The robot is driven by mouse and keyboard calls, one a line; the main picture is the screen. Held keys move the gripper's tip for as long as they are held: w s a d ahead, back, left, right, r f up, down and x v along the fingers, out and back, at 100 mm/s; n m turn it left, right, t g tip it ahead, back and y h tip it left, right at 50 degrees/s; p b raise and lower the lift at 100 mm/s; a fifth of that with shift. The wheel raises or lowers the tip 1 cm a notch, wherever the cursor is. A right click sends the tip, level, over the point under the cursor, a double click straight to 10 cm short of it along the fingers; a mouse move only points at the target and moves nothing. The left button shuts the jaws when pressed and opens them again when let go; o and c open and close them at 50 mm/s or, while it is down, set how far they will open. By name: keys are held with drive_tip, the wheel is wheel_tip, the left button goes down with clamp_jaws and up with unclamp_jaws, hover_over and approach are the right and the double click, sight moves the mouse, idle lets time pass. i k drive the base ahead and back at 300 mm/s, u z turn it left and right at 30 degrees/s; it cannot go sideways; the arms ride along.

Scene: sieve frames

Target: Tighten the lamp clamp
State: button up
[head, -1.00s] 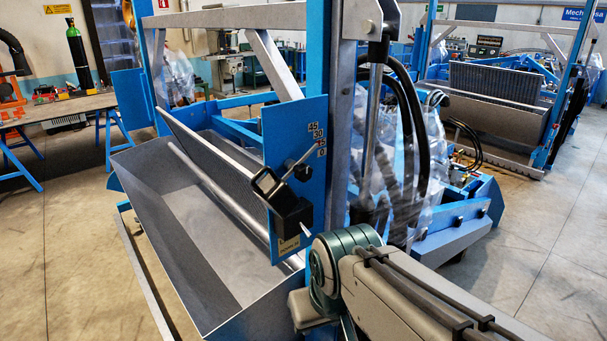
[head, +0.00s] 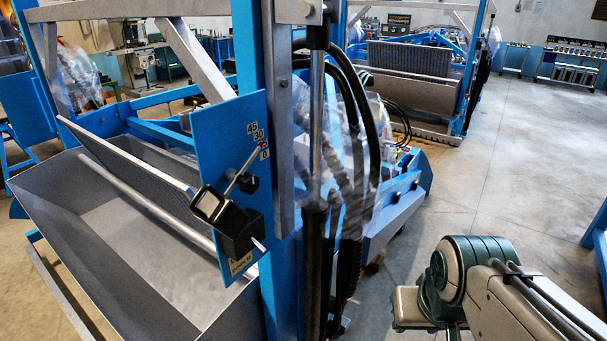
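A blue plate (head: 214,135) on the frame's blue post carries a printed scale reading 45, 30, a partly covered mark and 0. A black square loop-shaped piece (head: 208,206) and a black block (head: 236,232) sit in front of the plate's lower part. A thin silver rod (head: 240,172) with a red tip points up at the covered mark. A black knob (head: 249,183) sits on the plate beside the rod. I cannot tell which piece is the lamp clamp, nor how tight it is. My gripper is out of view; only my arm shows at lower right.
A large grey metal trough (head: 62,225) stands left of the plate. A hydraulic cylinder (head: 316,150), black hoses and clear plastic wrap are right of the post. A similar machine (head: 420,75) stands behind. Open concrete floor (head: 520,170) lies to the right.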

sight(249, 183)
drive_tip(key=z, duration=0.1)
drive_tip(key=k, duration=0.65)
drive_tip(key=u, duration=0.85)
drive_tip(key=i, duration=0.5)
drive_tip(key=u, duration=0.05)
